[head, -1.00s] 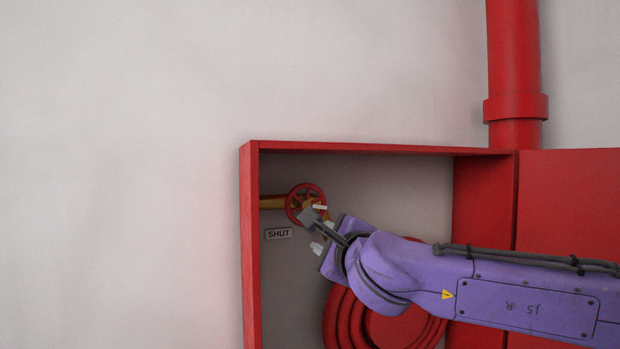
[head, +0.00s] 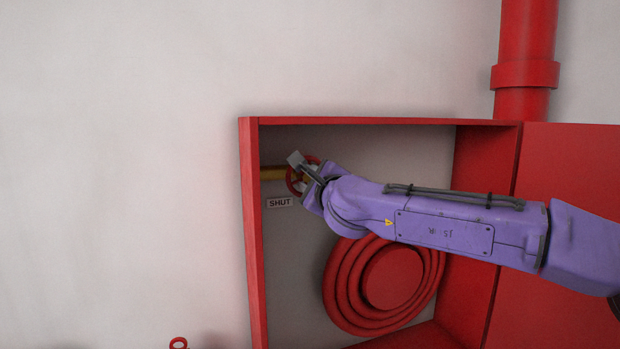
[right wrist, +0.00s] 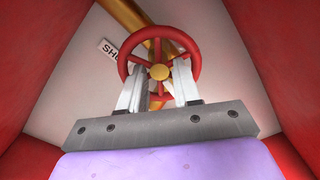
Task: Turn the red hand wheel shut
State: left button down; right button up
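The red hand wheel (head: 291,182) is on a yellow pipe (head: 272,173) in the upper left of a red wall cabinet. In the right wrist view the wheel (right wrist: 192,49) faces me, with a gold hub (right wrist: 159,72). My right gripper (head: 308,172) is at the wheel and hides part of it in the head view. In the right wrist view its two white fingers (right wrist: 159,76) stand apart, one on each side of the hub and overlapping the wheel's face. I cannot tell whether they touch the spokes or rim. My left gripper is not in view.
The red cabinet (head: 249,235) surrounds the wheel, with side walls close in the right wrist view. A SHUT label (head: 280,203) is below the pipe. A coiled red hose (head: 345,300) hangs below my right arm. A red pipe (head: 524,75) runs up the wall at right.

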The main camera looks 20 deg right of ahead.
grip_shut()
jog(key=shift+f, duration=0.1)
jog(key=m+b, duration=0.2)
jog(key=m, duration=0.1)
jog(key=shift+f+b, duration=0.2)
jog(key=shift+b, duration=0.2)
jog(key=m+b, duration=0.4)
jog(key=shift+m, duration=0.4)
jog(key=m+b, duration=0.4)
jog(key=m, duration=0.1)
jog(key=shift+a+r+m+b, duration=0.1)
jog(key=shift+r+m+b, duration=0.05)
jog(key=shift+m+b, duration=1.3)
jog(key=shift+r+m, duration=0.1)
jog(key=shift+m, duration=0.25)
